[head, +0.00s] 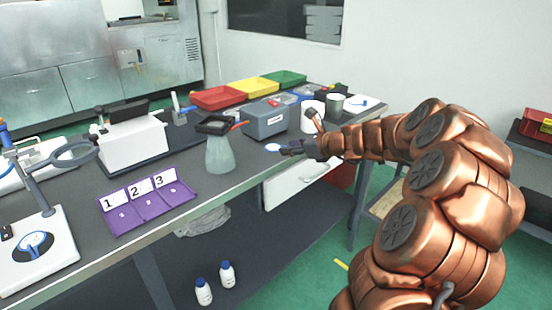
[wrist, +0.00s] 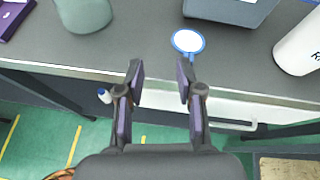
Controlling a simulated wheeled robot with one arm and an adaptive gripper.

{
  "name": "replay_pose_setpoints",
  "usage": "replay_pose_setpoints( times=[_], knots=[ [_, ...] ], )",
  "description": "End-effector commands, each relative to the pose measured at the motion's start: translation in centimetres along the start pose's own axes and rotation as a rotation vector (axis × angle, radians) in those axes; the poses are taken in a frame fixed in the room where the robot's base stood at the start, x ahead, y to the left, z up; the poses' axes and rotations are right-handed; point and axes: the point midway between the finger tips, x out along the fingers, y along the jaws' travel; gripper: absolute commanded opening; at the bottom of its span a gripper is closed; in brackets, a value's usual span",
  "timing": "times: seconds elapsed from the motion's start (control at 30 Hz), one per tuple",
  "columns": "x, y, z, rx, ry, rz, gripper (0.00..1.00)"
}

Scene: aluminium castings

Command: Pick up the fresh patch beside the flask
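A round white patch with a blue rim and a small blue tab (wrist: 187,40) lies flat on the grey bench near its front edge. It also shows in the head view (head: 272,147), just left of my gripper tips. The pale green conical flask (head: 220,154) stands upright to its left; its lower part shows at the upper left of the wrist view (wrist: 84,12). My gripper (wrist: 161,80) is open and empty, its fingers apart, with the patch beyond the right fingertip. In the head view my gripper (head: 288,148) is low by the bench edge.
A grey-blue box (head: 264,119) stands behind the patch. A white cylinder (wrist: 298,46) stands to its right. A purple holder numbered 1, 2, 3 (head: 150,207) lies left of the flask. Red, yellow and green trays (head: 260,86) line the back. The bench between flask and patch is clear.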

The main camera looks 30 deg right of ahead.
Motion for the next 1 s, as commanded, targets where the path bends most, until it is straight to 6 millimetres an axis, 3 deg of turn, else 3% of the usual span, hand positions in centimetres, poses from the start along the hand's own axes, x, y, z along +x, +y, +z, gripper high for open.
replay_pose_setpoints(
  times=[0.03, 0.1, 0.2, 0.57, 0.8, 1.0],
  knots=[
    [-0.2, -1.8, -1.4, 0.055, -0.006, -0.036, 0.36],
    [-0.5, -3.3, -2.1, 0.11, -0.016, -0.068, 0.36],
    [-0.5, -4.3, -2.5, 0.145, -0.024, -0.09, 0.36],
    [2.7, -4.3, -2.4, 0.148, -0.024, -0.089, 0.36],
    [5.9, -4.2, -2.4, 0.146, -0.023, -0.09, 0.36],
    [7.0, -4.3, -2.2, 0.145, -0.025, -0.091, 0.36]
  ],
)
